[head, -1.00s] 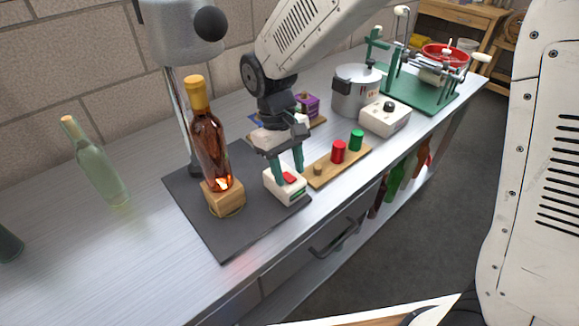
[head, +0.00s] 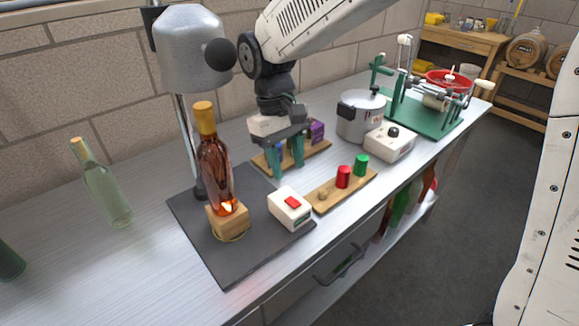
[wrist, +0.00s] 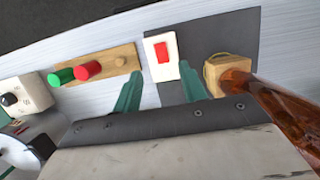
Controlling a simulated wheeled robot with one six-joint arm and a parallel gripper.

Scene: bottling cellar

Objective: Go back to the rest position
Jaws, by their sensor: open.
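My gripper (head: 287,165) is open and empty, with its two green fingers apart above the counter. In the head view it hangs behind the white box with a red switch (head: 290,208), clear of it. In the wrist view the gripper's fingers (wrist: 160,92) spread below the white box (wrist: 162,62). The amber bottle (head: 217,170) with a yellow cap stands tilted slightly on a wooden block (head: 228,222) to the left, lit from below. In the wrist view the bottle (wrist: 270,95) shows at the right edge.
A lamp (head: 190,45) stands behind the bottle on the dark mat (head: 215,262). A board (head: 330,195) with red and green caps lies to the right, then a steel pot (head: 360,117), a white knob box (head: 390,143) and a green-based machine (head: 425,115). A green bottle (head: 105,185) stands left.

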